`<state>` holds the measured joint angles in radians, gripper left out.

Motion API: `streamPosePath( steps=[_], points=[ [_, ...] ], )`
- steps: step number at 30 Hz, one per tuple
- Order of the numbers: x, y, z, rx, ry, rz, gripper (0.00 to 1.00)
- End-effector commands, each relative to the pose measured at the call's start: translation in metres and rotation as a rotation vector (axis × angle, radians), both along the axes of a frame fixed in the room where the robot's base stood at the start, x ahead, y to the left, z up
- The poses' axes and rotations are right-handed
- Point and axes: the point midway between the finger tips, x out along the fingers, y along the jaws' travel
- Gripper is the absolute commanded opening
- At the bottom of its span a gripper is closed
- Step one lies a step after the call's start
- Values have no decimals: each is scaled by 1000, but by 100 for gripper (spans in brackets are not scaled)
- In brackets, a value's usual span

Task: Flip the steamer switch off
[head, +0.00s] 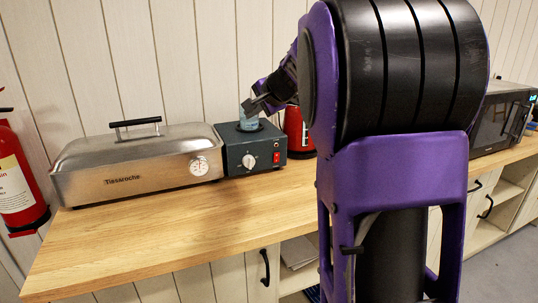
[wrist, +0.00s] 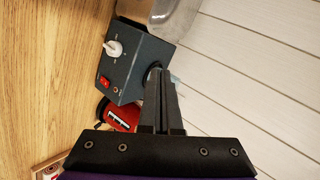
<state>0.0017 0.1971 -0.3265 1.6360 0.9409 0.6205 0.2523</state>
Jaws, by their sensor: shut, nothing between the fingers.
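The red rocker switch (head: 276,157) is on the lower right front of a dark green control box (head: 262,141). A white knob (head: 249,161) is on its left. The box stands against the right end of a steel steamer (head: 137,165) with a closed lid. In the wrist view the switch (wrist: 104,81) is left of my fingers; whether it is on or off cannot be told. My gripper (head: 252,104) is shut and empty above the box; its fingers (wrist: 157,72) overlap the box's top edge in the wrist view. I cannot tell if they touch it.
A pale blue translucent item (head: 248,122) is at the box's top, partly hidden. A red appliance (head: 298,131) stands just right of the box, partly behind my arm. The wooden counter (head: 190,215) is clear in front. A microwave (head: 497,120) is far right; a fire extinguisher (head: 14,180) is far left.

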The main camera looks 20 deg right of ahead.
Motion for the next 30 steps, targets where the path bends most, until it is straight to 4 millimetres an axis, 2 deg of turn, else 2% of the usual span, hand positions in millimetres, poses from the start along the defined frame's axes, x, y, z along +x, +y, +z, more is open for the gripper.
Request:
streamPosePath(
  steps=[1, 6, 13, 19, 30],
  points=[
    [-1, -18, -17, 15, 16, -39, 0],
    [-7, -63, -63, 65, 54, -148, 0],
    [-22, -107, -110, 122, 91, -264, 0],
    [-28, -122, -126, 145, 104, -308, 0],
    [-29, -124, -128, 147, 105, -312, 0]
  ],
)
